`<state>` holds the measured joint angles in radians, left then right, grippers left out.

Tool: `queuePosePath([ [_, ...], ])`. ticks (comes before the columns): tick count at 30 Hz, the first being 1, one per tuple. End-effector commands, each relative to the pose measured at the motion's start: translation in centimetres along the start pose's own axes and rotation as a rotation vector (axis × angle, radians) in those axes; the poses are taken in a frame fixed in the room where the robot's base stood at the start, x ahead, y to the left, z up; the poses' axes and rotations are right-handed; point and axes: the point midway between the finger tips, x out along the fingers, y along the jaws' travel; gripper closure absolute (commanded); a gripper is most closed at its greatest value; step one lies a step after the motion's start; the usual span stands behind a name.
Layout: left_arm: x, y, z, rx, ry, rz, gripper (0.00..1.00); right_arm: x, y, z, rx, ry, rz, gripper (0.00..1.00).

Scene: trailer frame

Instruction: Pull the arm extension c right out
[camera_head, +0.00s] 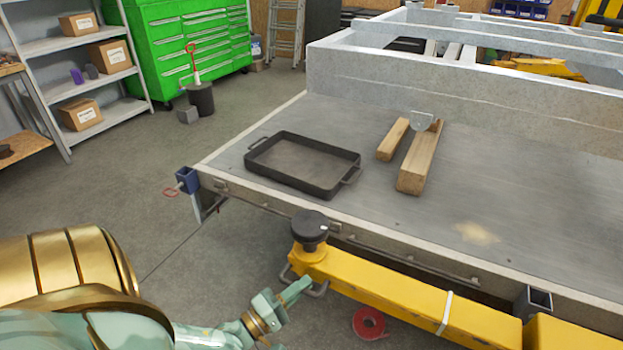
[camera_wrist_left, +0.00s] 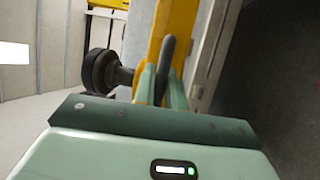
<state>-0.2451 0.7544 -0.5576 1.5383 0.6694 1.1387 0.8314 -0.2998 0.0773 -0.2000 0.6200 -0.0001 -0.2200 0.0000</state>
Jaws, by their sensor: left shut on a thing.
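The yellow arm extension (camera_head: 390,289) runs along the front of the trailer frame, from lower right toward the middle of the head view. Its near end carries a round black knob (camera_head: 309,226) and a dark bail handle (camera_head: 319,290). My left gripper (camera_head: 300,290) comes from lower left and is shut on this handle. In the left wrist view, the fingers (camera_wrist_left: 157,86) close on the dark handle (camera_wrist_left: 168,58) against the yellow beam (camera_wrist_left: 181,18), with the black knob (camera_wrist_left: 98,71) beside them. My right gripper is in neither view.
A grey deck (camera_head: 330,215) bears a black tray (camera_head: 267,172) and wooden blocks (camera_head: 417,165). A blue bracket (camera_head: 187,180) sticks out at its left corner. A red ring of tape (camera_head: 369,323) lies on the floor below the beam.

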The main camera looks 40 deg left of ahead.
Motion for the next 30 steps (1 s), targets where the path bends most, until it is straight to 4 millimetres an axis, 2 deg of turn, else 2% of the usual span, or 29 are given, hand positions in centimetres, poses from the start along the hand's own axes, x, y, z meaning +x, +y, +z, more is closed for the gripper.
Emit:
queuePosePath([
  [1,0.0,0.0,-0.5,0.003,0.007,0.001,1.00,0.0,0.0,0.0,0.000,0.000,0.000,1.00],
  [10,-0.1,0.0,-0.6,0.004,0.009,0.000,1.00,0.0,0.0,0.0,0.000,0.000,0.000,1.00],
  [11,-0.1,0.0,-0.7,0.004,0.009,0.000,0.82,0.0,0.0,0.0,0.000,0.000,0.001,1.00],
  [12,-0.1,0.0,-0.6,0.004,0.009,0.000,0.71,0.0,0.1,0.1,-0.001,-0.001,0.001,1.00],
  [13,-0.1,0.0,-0.6,0.004,0.008,0.000,0.66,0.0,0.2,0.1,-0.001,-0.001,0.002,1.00],
  [25,-0.1,0.0,-0.3,0.003,0.003,-0.001,0.66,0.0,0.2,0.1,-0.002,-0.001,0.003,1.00],
  [30,-1.6,-0.1,-0.3,0.002,0.003,-0.004,0.66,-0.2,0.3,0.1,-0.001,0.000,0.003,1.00],
])
